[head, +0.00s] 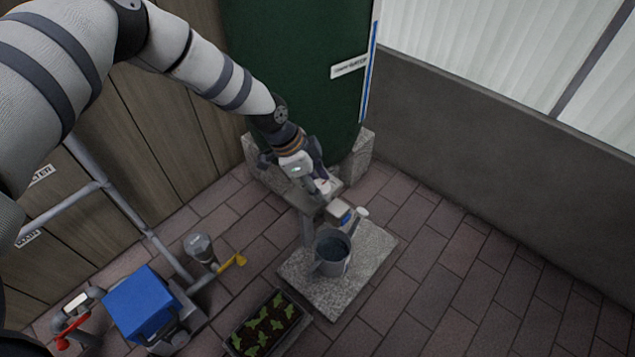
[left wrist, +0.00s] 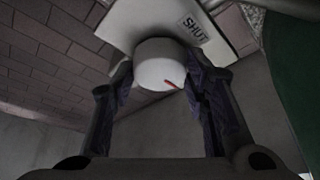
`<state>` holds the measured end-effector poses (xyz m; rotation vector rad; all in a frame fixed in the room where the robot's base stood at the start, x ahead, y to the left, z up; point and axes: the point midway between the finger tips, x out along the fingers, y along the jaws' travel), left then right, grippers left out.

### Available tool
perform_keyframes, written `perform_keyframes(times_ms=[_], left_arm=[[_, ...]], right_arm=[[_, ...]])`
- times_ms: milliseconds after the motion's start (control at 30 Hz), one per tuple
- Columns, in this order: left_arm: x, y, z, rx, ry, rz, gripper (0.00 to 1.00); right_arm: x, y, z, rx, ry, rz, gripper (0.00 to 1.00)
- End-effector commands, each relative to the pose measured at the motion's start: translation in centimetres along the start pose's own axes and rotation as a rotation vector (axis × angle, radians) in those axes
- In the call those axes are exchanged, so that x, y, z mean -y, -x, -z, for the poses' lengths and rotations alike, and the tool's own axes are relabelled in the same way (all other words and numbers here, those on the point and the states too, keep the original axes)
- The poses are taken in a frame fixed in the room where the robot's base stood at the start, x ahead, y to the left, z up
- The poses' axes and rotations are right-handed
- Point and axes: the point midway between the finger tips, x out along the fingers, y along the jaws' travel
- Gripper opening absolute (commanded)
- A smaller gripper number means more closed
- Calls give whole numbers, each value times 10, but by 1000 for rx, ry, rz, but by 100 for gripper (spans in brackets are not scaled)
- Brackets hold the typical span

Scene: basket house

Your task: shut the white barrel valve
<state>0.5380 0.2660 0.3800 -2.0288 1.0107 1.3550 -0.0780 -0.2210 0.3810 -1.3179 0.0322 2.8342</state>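The white valve knob (left wrist: 158,66) is round, with a red mark on its face, and sits between my left gripper's fingertips in the left wrist view. A light plate beside it carries the label SHUT (left wrist: 194,28). My left gripper (left wrist: 160,80) has a finger against each side of the knob and looks shut on it. In the head view my left gripper (head: 321,184) is low at the front of the green barrel (head: 290,60) and mostly covers the valve. The red mark points down and right in the wrist view, not at the label. My right gripper is not in view.
A metal watering can (head: 332,256) stands on a stone slab (head: 365,262) below the valve. A planter with seedlings (head: 266,328), a blue box (head: 144,304) and pipes with a yellow handle (head: 232,262) lie left of it. A grey wall (head: 500,130) bounds the right; paving there is clear.

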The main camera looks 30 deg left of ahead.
Motion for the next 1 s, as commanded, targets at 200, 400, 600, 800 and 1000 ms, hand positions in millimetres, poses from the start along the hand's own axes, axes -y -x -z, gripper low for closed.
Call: perform_keyframes(times_ms=[200, 400, 600, 800, 1000], left_arm=[[0, 0, 0, 0, 2, 1, 14], [-1, 2, 1, 1, 40, 18, 14], [-2, 4, 2, 1, 153, 66, 14], [-2, 4, 2, 1, 320, 137, 14], [-4, 3, 2, 2, 496, 209, 14]], right_arm=[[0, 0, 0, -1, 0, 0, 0], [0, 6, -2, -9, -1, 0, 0], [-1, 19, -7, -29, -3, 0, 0], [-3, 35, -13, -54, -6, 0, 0], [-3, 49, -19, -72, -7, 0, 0]])
